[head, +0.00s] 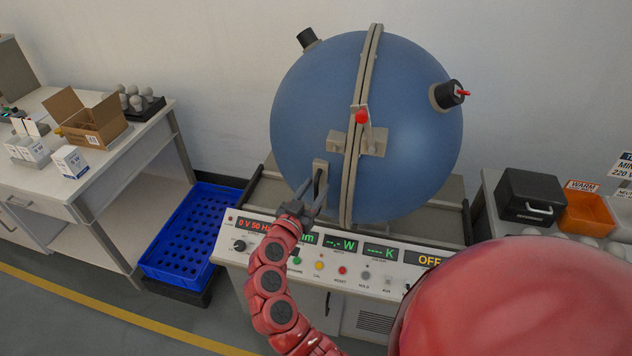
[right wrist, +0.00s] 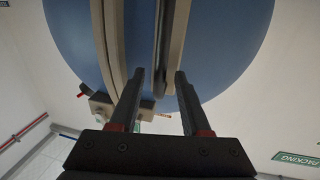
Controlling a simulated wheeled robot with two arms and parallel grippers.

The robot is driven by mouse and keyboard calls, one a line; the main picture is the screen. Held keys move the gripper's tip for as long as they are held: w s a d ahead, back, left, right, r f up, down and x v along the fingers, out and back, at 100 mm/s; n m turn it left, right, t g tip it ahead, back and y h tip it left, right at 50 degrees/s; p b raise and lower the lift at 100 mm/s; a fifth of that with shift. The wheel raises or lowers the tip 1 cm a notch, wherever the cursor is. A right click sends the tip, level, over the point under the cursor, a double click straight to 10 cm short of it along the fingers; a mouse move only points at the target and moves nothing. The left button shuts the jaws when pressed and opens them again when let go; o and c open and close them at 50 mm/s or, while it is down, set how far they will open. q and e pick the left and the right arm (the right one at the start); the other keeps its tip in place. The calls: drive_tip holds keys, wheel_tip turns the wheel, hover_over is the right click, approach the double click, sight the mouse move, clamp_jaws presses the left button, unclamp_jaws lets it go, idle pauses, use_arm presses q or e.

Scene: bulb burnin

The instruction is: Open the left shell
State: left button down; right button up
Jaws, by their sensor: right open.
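The large blue sphere is split by an upright seam flange (head: 356,160) into a left shell (head: 305,110) and a right shell (head: 415,120). The two halves appear to meet at the seam. The left shell carries a dark handle (head: 320,176) on a beige plate, low beside the seam. My right gripper (head: 314,198) is at this handle, open. In the right wrist view the handle bar (right wrist: 160,55) stands between the fingers of the gripper (right wrist: 158,80), with visible gaps. A red-knobbed latch (head: 362,117) sits across the seam. My left gripper is out of view.
A control panel (head: 330,264) with displays and buttons runs below the sphere. A table (head: 60,205) holds a carton and bulbs. A dark case (head: 528,196) and an orange bin (head: 588,213) are at right.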

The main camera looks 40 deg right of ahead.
drive_tip(key=shift+w+d, duration=0.2)
drive_tip(key=shift+d, duration=0.15)
clamp_jaws()
idle(1.2)
